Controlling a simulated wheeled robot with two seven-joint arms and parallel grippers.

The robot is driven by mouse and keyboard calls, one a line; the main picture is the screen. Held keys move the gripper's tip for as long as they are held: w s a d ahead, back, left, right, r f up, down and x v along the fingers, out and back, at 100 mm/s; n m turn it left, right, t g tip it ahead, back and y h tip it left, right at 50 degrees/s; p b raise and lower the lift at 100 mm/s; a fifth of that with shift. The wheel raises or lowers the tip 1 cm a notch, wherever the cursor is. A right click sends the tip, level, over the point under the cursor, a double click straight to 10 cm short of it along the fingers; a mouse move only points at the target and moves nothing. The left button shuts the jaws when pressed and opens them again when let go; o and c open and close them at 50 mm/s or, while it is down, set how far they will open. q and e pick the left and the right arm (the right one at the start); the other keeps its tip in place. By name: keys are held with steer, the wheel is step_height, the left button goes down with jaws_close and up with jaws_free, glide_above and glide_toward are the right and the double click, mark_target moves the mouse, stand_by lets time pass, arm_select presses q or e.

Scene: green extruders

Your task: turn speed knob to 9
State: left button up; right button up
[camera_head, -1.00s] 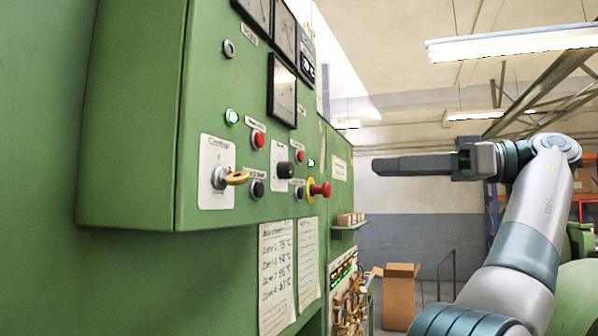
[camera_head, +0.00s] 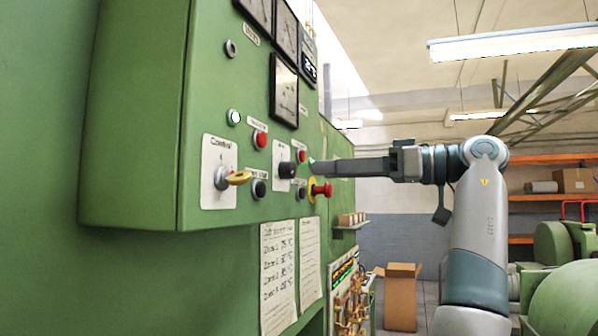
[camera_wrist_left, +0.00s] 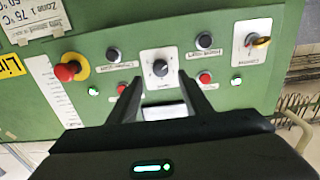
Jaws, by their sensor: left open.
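The speed knob (camera_head: 287,169) is a black round knob on a white plate on the green control panel. In the left wrist view the knob (camera_wrist_left: 160,68) shows a light pointer mark; its scale is too small to read. My left gripper (camera_head: 314,167) reaches in from the right, its fingertips just short of the knob in the head view. In the left wrist view the gripper (camera_wrist_left: 163,92) is open and empty, with one finger to each side below the knob. I cannot tell that either finger touches it. My right gripper is not in view.
A yellow-ringed red emergency button (camera_head: 323,189), red push buttons (camera_head: 260,139), black buttons (camera_head: 259,188) and a yellow-handled switch (camera_head: 237,178) sit close around the knob. Gauges (camera_head: 285,90) are above, paper sheets (camera_head: 279,270) below. Open room lies to the right of the panel.

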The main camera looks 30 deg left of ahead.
mark_target(294, 171)
arm_select(q)
steer(key=x, duration=0.7)
steer(key=c, duration=1.1)
